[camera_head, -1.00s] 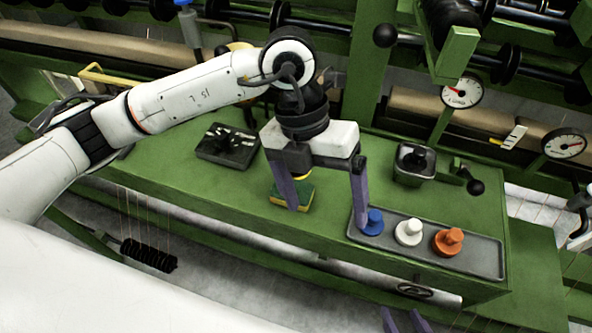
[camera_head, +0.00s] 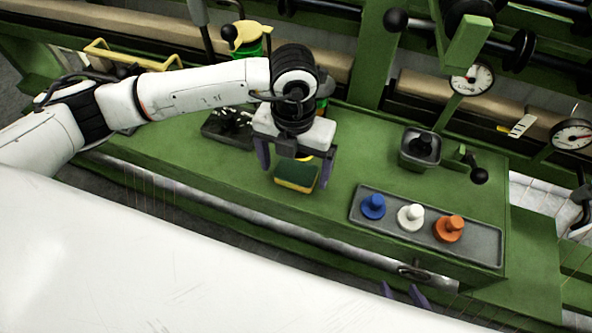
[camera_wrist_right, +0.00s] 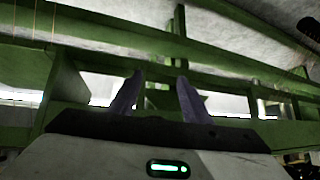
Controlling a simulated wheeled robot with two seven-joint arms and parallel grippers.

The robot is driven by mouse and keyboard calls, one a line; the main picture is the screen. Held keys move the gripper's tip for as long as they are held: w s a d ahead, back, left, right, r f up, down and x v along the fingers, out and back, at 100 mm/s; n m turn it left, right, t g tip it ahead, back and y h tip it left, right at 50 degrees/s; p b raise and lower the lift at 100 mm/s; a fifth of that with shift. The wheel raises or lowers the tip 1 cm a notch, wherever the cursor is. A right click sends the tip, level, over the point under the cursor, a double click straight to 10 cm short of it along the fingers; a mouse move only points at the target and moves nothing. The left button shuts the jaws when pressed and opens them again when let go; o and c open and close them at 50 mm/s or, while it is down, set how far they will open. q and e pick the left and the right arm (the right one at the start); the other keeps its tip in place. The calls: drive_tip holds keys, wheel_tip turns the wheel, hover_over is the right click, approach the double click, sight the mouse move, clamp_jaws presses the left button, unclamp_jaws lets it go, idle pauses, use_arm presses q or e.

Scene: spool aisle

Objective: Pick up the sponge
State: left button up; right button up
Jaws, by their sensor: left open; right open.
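The sponge (camera_head: 296,176), yellow with a dark green top, lies on the green bench (camera_head: 240,182). My left gripper (camera_head: 294,172) is open, its two purple fingers apart, one on each side of the sponge in the head view. I cannot tell whether the fingers touch it. The gripper body hides part of the sponge's far side. My right gripper (camera_head: 405,294) shows only its fingertips at the bottom of the head view. In the right wrist view (camera_wrist_right: 157,95) its fingers are apart with nothing between them.
A grey tray (camera_head: 385,226) holds a blue knob piece (camera_head: 373,206), a white one (camera_head: 410,217) and an orange one (camera_head: 449,228). A dark tray (camera_head: 216,132) sits left of the gripper, partly hidden. A grey box (camera_head: 419,152) stands behind the knobs' tray. Gauges line the right.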

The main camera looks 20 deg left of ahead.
sight(294, 174)
use_arm(q)
drive_tip(key=shift+f, duration=0.4)
drive_tip(key=c, duration=1.2)
drive_tip(key=shift+r, duration=0.15)
wheel_tip(294, 174, up, 10)
drive_tip(key=shift+f+b, duration=0.1)
drive_tip(key=shift+b, duration=0.2)
drive_tip(key=shift+o, duration=1.2)
drive_tip(key=shift+c, duration=0.5)
